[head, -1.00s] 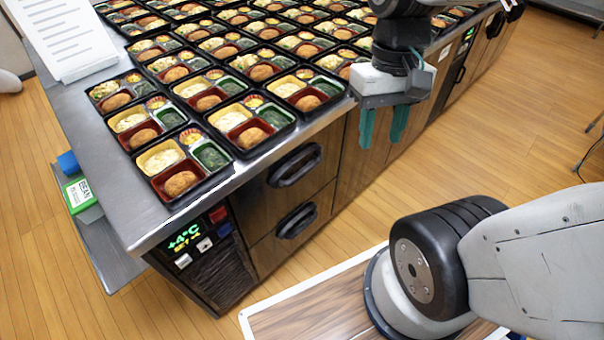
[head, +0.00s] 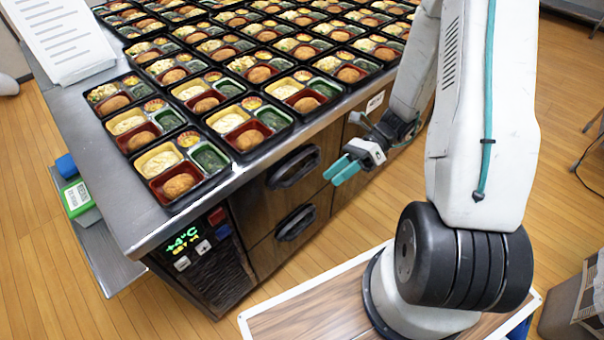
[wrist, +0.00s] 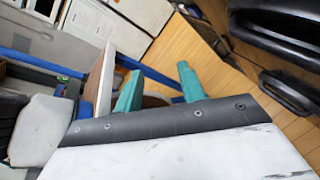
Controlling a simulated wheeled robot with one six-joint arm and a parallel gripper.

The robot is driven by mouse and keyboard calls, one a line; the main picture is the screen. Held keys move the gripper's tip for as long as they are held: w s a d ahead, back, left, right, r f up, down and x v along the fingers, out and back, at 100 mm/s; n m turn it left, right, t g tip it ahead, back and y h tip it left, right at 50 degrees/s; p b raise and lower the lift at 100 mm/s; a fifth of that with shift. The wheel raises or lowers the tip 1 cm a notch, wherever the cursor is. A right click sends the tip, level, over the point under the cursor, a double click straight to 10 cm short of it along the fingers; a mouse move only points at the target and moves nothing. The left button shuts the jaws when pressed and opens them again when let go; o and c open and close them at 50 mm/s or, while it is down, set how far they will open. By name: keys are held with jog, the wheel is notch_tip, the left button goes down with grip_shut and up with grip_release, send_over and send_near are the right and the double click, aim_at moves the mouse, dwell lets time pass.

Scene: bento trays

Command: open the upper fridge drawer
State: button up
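The upper fridge drawer (head: 275,195) is a dark panel below the counter edge, and it is shut. Its black bar handle (head: 293,166) shows in the head view. The lower drawer's handle (head: 296,222) is below it. My gripper (head: 334,176) is open and empty, to the right of the upper handle and apart from it, with its teal fingers pointing left toward the drawer fronts. In the wrist view the two teal fingers (wrist: 160,88) stand apart with nothing between them. Dark handles (wrist: 288,94) show at that view's right edge.
The steel counter (head: 110,190) above the drawers is covered with bento trays (head: 180,165), several close to its front edge. A control panel (head: 195,250) with a green display is left of the drawers. The wooden floor (head: 75,305) in front is clear.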

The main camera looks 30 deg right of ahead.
aim_at(306, 174)
jog(key=w+d+f+m+t, duration=0.3)
jog(key=w+f+m+t, duration=0.6)
jog(key=m, duration=1)
jog(key=shift+y, duration=0.4)
jog(key=x, duration=0.5)
jog(key=s+x, duration=0.1)
jog(key=x, duration=0.1)
jog(key=shift+w+a+f, duration=0.2)
jog(key=shift+a+f, duration=0.15)
jog(key=shift+a, duration=0.1)
jog(key=shift+s, duration=0.1)
grip_shut()
